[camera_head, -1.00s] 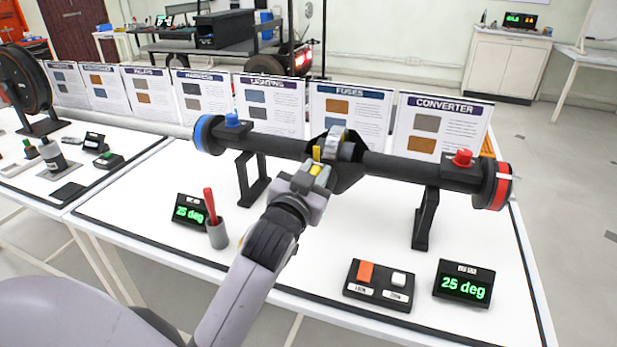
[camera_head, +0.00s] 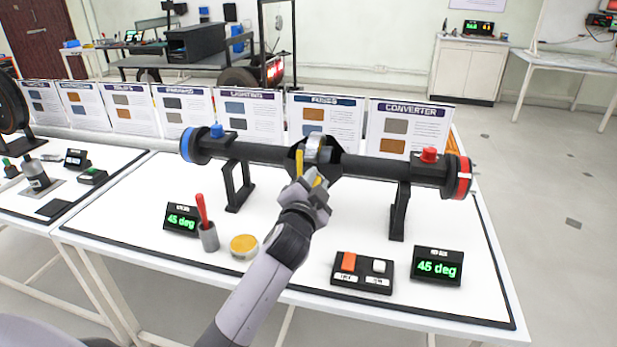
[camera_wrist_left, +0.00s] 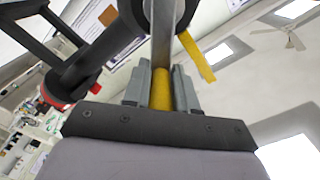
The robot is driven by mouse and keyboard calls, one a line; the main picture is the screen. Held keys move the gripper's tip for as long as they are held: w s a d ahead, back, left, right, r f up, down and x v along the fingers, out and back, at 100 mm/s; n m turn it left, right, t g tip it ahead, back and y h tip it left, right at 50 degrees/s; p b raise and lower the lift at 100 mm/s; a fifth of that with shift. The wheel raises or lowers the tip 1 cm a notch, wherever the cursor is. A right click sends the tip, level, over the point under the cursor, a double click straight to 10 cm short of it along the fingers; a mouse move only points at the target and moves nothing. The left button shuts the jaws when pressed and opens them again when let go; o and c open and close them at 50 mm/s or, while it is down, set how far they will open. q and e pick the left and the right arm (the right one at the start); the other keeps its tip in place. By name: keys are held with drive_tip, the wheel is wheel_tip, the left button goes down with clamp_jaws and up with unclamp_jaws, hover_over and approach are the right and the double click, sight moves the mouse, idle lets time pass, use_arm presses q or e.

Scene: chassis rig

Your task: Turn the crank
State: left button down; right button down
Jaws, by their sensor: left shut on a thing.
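The crank sits at the middle of a long black shaft (camera_head: 375,167) with a blue left end and a red right end. Its grey metal part (camera_head: 316,148) is at the centre collar. My left gripper (camera_head: 311,187) is shut on the yellow crank handle, just in front of the collar. In the left wrist view the yellow handle (camera_wrist_left: 161,88) lies between the two grey fingers. A separate yellow strip (camera_wrist_left: 197,57) stands beside it. The left display (camera_head: 183,219) and right display (camera_head: 437,267) both read 45 deg. My right gripper is not in view.
Black stands (camera_head: 398,212) hold the shaft over the white table. A grey cup with a red-handled tool (camera_head: 208,237), a yellow-topped tin (camera_head: 244,246) and a two-button box (camera_head: 362,272) stand in front. Upright cards, one labelled CONVERTER (camera_head: 408,127), line the back.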

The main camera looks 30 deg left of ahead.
use_arm(q)
drive_tip(key=shift+w+d+f+m, duration=0.1)
drive_tip(key=shift+d+f+m, duration=0.1)
drive_tip(key=shift+m, duration=0.6)
drive_tip(key=shift+w+d+f+m, duration=0.1)
drive_tip(key=shift+f+m, duration=0.05)
drive_tip(key=shift+m, duration=0.65)
drive_tip(key=c, duration=1)
unclamp_jaws()
drive_tip(key=shift+r, duration=0.1)
drive_tip(key=shift+o, duration=0.2)
drive_tip(key=shift+f, duration=0.2)
drive_tip(key=shift+s+d, duration=0.1)
drive_tip(key=shift+s+d+f, duration=0.1)
drive_tip(key=shift+s+d, duration=0.1)
drive_tip(key=shift+s, duration=0.4)
drive_tip(key=shift+v, duration=2.9)
